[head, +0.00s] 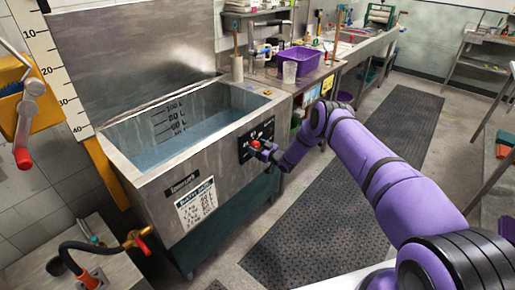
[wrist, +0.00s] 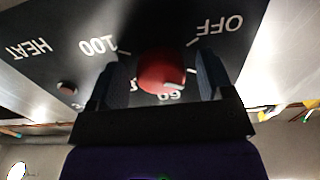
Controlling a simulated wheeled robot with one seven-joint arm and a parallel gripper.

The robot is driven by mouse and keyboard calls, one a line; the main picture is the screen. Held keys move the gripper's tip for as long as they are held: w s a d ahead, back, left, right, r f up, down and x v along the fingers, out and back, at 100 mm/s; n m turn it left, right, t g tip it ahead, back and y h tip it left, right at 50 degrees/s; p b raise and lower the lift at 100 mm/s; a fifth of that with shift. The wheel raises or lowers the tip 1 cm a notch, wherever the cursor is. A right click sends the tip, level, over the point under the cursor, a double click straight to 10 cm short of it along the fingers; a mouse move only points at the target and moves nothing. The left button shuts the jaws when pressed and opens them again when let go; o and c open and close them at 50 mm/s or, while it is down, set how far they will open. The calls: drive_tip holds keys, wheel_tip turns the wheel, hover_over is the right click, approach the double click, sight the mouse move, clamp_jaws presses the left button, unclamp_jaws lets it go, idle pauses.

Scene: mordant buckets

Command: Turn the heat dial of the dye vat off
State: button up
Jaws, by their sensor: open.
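The dye vat (head: 190,165) is a steel tank of bluish liquid with a black control panel (head: 243,154) on its front right. In the wrist view the red heat dial (wrist: 160,68) sits on that panel, whose lettering appears upside down: HEAT, 100, OFF and a partly hidden 60. A pale pointer mark on the dial slants to the lower right, away from OFF at the upper right. My gripper (wrist: 161,82) is open, one dark finger on each side of the dial. Whether the fingers touch it I cannot tell. In the head view my gripper (head: 267,153) is at the panel.
A small reddish round part (wrist: 67,88) is on the panel left of my fingers. A counter with a purple basin (head: 299,60) stands beyond the vat. A brass tap with a red handle (head: 138,238) is at the near left. Dark mats (head: 320,235) cover the open floor.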

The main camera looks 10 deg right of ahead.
drive_tip(key=shift+c, duration=0.2)
drive_tip(key=c, duration=0.9)
drive_tip(key=shift+n, duration=0.3)
drive_tip(key=n, duration=1.1)
drive_tip(key=shift+d, duration=0.1)
drive_tip(key=shift+n, duration=0.3)
drive_tip(key=o, duration=0.9)
